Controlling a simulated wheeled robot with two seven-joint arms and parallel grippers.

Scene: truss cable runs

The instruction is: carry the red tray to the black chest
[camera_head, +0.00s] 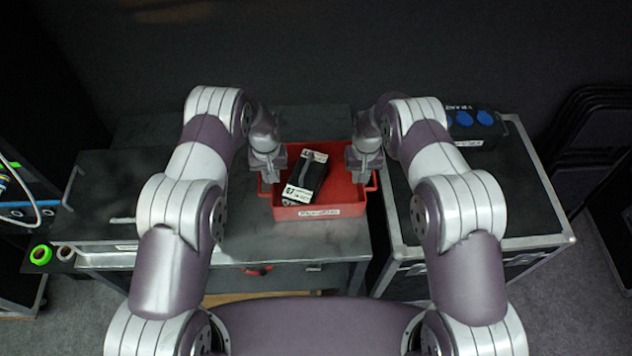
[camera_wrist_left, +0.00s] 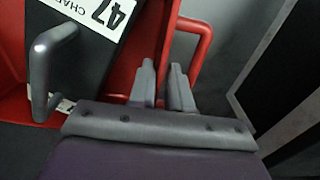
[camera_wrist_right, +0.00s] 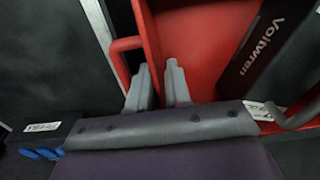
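The red tray (camera_head: 337,206) is over the grey bench in the middle of the head view, with a black box (camera_head: 311,170) inside it. I cannot tell whether the tray rests on the bench or hangs just above it. My left gripper (camera_wrist_left: 162,80) has its fingers close together around the tray's wall, beside a red loop handle (camera_wrist_left: 204,45). My right gripper (camera_wrist_right: 160,80) holds the opposite wall the same way, beside the other handle (camera_wrist_right: 118,52). A black chest with metal edges (camera_head: 520,205) stands right of the bench. Another black-topped case (camera_head: 105,200) stands left.
A black power box with blue sockets (camera_head: 470,125) stands at the back of the right chest's top; the front of that top looks clear. The bench (camera_head: 300,245) is bare in front of the tray. Green tape (camera_head: 40,255) lies at left. Dark folded chairs (camera_head: 590,125) stand far right.

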